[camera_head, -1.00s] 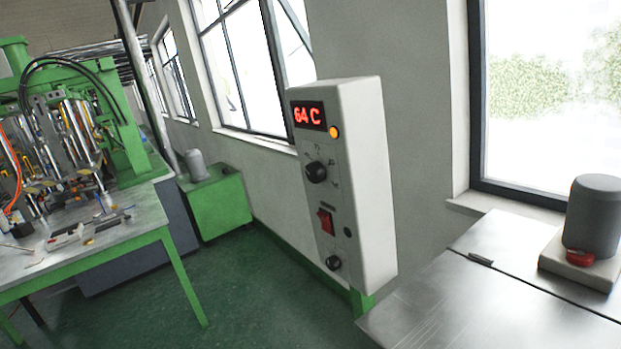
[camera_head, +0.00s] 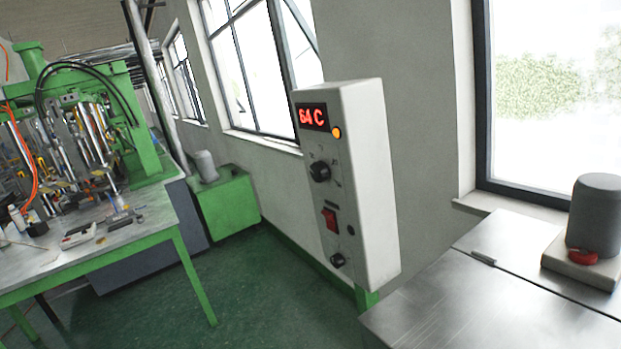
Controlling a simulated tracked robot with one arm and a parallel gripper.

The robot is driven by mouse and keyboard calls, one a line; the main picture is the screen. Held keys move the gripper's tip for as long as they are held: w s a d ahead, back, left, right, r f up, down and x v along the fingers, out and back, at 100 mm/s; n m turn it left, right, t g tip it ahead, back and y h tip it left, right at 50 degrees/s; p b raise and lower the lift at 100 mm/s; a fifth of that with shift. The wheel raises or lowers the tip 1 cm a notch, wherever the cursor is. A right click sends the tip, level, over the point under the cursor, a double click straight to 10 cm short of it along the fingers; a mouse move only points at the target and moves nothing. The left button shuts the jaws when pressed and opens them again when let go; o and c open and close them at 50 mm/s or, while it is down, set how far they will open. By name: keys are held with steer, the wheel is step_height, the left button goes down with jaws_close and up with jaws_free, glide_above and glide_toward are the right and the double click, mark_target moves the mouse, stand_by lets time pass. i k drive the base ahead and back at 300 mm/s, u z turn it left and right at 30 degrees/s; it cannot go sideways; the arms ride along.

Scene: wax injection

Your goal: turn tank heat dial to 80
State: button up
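A white control box (camera_head: 371,190) stands on a green post in the middle of the view. Its red display (camera_head: 312,117) reads 64 C, and an orange lamp (camera_head: 337,133) glows beside it. Below the display is a black dial (camera_head: 320,171) with marks around it, too small to read. Under that are a red rocker switch (camera_head: 330,218) and a second, smaller black knob (camera_head: 338,260). Which knob is the tank heat dial is not labelled legibly. My gripper does not show, and nothing is seen touching the box.
A steel-topped tank or cabinet (camera_head: 450,308) with a grey cylinder (camera_head: 594,215) and red knob (camera_head: 582,256) stands at the lower right. A green-legged workbench (camera_head: 150,228) and green machine are at left. Green floor (camera_head: 268,290) is open between them.

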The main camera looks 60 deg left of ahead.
mark_target(320, 171)
steer(key=u, duration=0.05)
steer(key=k, duration=0.75)
steer(key=u, duration=0.6)
steer(key=i, duration=1)
